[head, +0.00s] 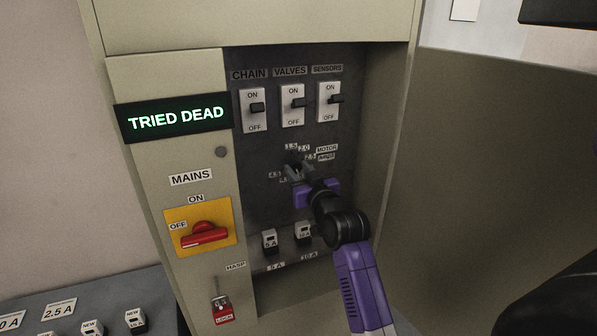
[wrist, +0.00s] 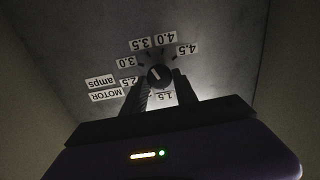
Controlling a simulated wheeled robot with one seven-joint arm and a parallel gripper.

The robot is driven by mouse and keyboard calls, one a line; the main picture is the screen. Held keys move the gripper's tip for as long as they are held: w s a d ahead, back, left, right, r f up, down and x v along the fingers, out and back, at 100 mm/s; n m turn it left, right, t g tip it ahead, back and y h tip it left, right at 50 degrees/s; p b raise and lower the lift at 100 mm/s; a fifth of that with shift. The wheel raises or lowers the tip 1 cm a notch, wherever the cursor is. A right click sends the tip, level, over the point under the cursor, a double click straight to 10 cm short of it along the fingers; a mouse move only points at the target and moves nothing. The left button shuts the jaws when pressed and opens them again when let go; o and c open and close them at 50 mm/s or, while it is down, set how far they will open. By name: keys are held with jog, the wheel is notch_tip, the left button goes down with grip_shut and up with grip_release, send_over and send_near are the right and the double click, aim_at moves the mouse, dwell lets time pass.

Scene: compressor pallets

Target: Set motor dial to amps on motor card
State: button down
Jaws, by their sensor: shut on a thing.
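The motor dial (wrist: 159,76) is a small dark knob with a white line on the grey panel, ringed by number labels from 1.5 to 4.5. The wrist view shows it upside down. The white line tilts up and left there, roughly toward the 3.0 and 3.5 labels; the exact setting is hard to tell. My gripper (wrist: 161,88) is shut on the dial, one finger on each side, and the left finger covers part of the scale. In the head view my gripper (head: 297,175) hides most of the dial. No motor card can be made out.
Above are CHAIN, VALVES and SENSORS switches (head: 293,105). Below are fuses (head: 269,240). At left are a lit TRIED DEAD sign (head: 176,117), the red mains handle (head: 205,236) lying toward OFF, and a red lock (head: 222,311). The cabinet's side wall stands close right.

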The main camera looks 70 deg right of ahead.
jog(key=n+b, duration=0.2)
jog(key=n, duration=0.2)
jog(key=shift+w, duration=0.1)
jog(key=n+b, duration=0.1)
jog(key=n, duration=0.2)
jog(key=shift+a+f+n, duration=0.1)
jog(key=shift+n, duration=0.2)
jog(key=n+b, duration=0.1)
jog(key=n, duration=0.3)
jog(key=shift+n, duration=0.3)
jog(key=shift+w+n+b, duration=0.1)
jog(key=shift+n+b, duration=0.45)
jog(key=shift+n, duration=1.05)
jog(key=shift+a, duration=0.1)
jog(key=c, duration=1)
grip_release()
